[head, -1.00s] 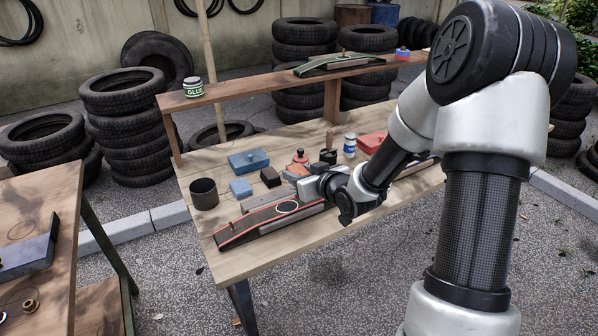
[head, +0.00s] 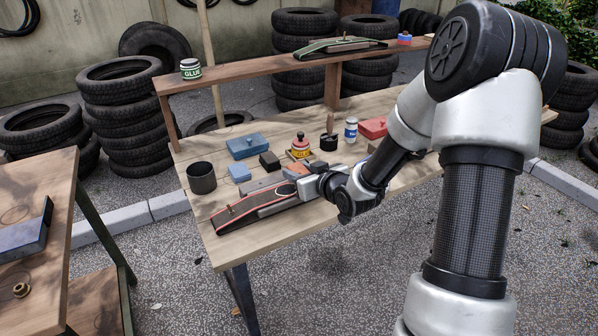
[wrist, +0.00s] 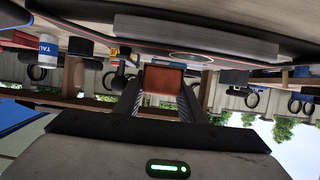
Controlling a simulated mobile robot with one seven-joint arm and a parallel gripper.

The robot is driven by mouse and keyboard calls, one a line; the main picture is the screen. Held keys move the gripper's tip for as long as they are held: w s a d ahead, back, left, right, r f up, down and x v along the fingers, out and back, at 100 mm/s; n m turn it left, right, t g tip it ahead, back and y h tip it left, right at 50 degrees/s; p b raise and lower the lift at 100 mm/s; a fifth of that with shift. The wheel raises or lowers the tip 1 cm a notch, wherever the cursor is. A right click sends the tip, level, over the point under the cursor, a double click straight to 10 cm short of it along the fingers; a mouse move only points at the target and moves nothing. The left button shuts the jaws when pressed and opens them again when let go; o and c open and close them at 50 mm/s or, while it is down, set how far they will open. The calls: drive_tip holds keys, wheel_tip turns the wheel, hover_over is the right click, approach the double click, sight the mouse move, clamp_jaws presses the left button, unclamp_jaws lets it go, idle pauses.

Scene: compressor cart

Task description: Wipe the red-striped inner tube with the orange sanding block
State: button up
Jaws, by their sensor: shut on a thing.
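The red-striped inner tube (head: 236,212) lies along the front of the workbench, black with red edges and a white ring outline (head: 287,188) near its right end. In the wrist view the tube crosses the top, with the ring (wrist: 190,57) visible. My gripper (head: 294,182) is low by the tube's right part, near the ring. In the wrist view my gripper (wrist: 162,90) is shut on the orange sanding block (wrist: 163,78), held between both fingers. I cannot tell whether the block touches the tube.
Behind the tube stand a dark cup (head: 201,177), a blue box (head: 248,147), a red-yellow jar (head: 300,150), a white can (head: 351,130) and a red box (head: 373,128). A raised shelf (head: 240,77) carries a glue jar (head: 191,69) and a green-striped tube (head: 342,47). The bench front is bare.

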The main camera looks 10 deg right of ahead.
sight(274, 194)
drive_tip(key=shift+f+b, duration=0.95)
drive_tip(key=shift+f, duration=0.05)
idle(0.3)
drive_tip(key=shift+s+a+r+b, duration=0.1)
drive_tip(key=shift+s+a+b, duration=0.15)
drive_tip(key=shift+a, duration=0.35)
drive_tip(key=shift+s+a+b, duration=0.15)
drive_tip(key=shift+a+b, duration=0.1)
drive_tip(key=shift+a, duration=0.4)
drive_tip(key=shift+s+a+r+b, duration=0.1)
drive_tip(key=shift+s+a+b, duration=0.15)
drive_tip(key=shift+a, duration=0.35)
drive_tip(key=shift+s+a+f+b, duration=0.15)
drive_tip(key=shift+s+a+b, duration=0.15)
drive_tip(key=shift+a+b, duration=0.45)
drive_tip(key=shift+s+a+f+b, duration=0.1)
drive_tip(key=shift+s+a+b, duration=0.25)
drive_tip(key=shift+a, duration=0.7)
drive_tip(key=shift+w+d+r+p, duration=0.1)
drive_tip(key=shift+w+d+p, duration=0.3)
drive_tip(key=shift+d, duration=0.85)
drive_tip(key=shift+w+d+f+p, duration=0.1)
drive_tip(key=shift+w+d+p, duration=0.25)
drive_tip(key=shift+d, duration=0.85)
drive_tip(key=shift+w+d+r+p, duration=0.15)
drive_tip(key=shift+w+d, duration=0.4)
drive_tip(key=shift+d, duration=0.7)
drive_tip(key=shift+r+p, duration=2.4)
drive_tip(key=shift+r, duration=0.6)
